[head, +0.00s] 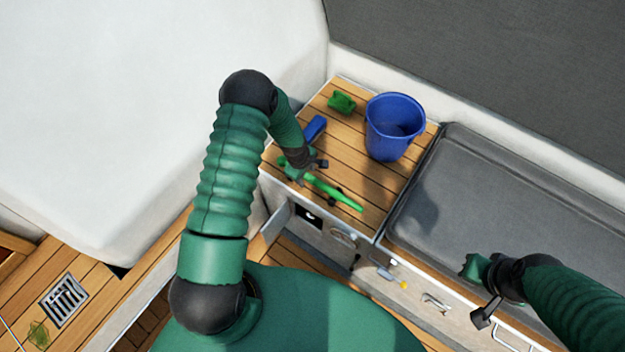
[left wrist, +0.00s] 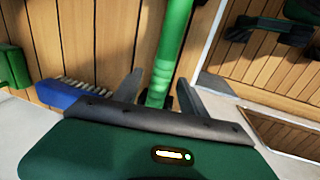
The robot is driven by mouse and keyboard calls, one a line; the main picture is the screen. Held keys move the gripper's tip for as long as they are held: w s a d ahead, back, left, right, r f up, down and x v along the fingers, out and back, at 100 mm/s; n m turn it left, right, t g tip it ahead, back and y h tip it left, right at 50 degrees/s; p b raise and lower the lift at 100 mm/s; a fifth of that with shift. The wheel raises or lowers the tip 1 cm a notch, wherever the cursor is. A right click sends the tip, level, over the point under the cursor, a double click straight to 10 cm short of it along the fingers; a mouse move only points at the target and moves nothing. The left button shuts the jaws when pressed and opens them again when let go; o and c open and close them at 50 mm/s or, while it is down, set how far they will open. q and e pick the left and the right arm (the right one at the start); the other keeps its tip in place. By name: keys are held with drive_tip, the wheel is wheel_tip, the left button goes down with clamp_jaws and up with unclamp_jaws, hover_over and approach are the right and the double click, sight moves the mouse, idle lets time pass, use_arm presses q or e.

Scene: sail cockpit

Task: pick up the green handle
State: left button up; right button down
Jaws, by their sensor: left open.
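The green handle (head: 337,193) is a long, thin bright green bar lying on the slatted wooden bench top. In the left wrist view the green handle (left wrist: 170,45) runs upright through the picture, between the two grey fingers. My left gripper (head: 312,165) is open over one end of the handle and hides part of it. In its wrist view the left gripper (left wrist: 160,82) has a finger on each side of the handle, with no clear grip on it. My right gripper (head: 478,290) is off to the right, by the grey cushion's front edge; its jaw state is unclear.
A blue brush (head: 315,128) lies close beside my left gripper. A green block-like item (head: 342,102) and a blue bucket (head: 394,128) stand farther back on the bench. A grey cushion (head: 480,205) lies to the right. A white wall (head: 150,80) rises at left.

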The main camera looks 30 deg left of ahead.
use_arm(q)
drive_tip(key=shift+w+a+f, duration=0.1)
drive_tip(key=shift+a, duration=0.2)
drive_tip(key=shift+d, duration=0.35)
clamp_jaws()
drive_tip(key=shift+a, duration=0.1)
drive_tip(key=shift+a+r, duration=0.1)
drive_tip(key=shift+r, duration=0.15)
